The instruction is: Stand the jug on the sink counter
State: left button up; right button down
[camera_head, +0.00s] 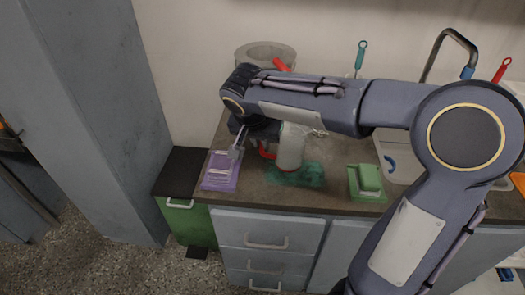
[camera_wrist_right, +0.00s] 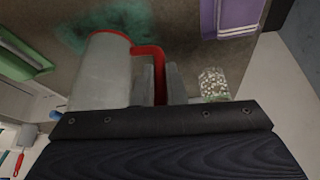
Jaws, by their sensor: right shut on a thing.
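The jug (camera_head: 291,148) is pale grey with a red rim and handle. In the right wrist view, the gripper (camera_wrist_right: 159,82) is shut on the red handle, with the jug body (camera_wrist_right: 103,75) left of the fingers. My left gripper is not in view.
A purple tray (camera_head: 220,172) lies left of the jug, and a green block (camera_head: 368,180) lies to the right. A sink basin (camera_head: 395,158) and tap (camera_head: 448,38) are further right. A grey round container (camera_head: 262,52) stands behind. A clear vessel of pale beads (camera_wrist_right: 213,84) is near the fingers.

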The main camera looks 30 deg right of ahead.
aim_at(262, 150)
jog(key=shift+s+x, duration=0.2)
jog(key=shift+x, duration=0.8)
jog(key=shift+s+x, duration=0.2)
jog(key=shift+x, duration=0.8)
jog(key=shift+a+f+b, duration=0.2)
jog(key=shift+f+b, duration=0.05)
jog(key=shift+b, duration=0.15)
jog(key=c, duration=1.5)
grip_release()
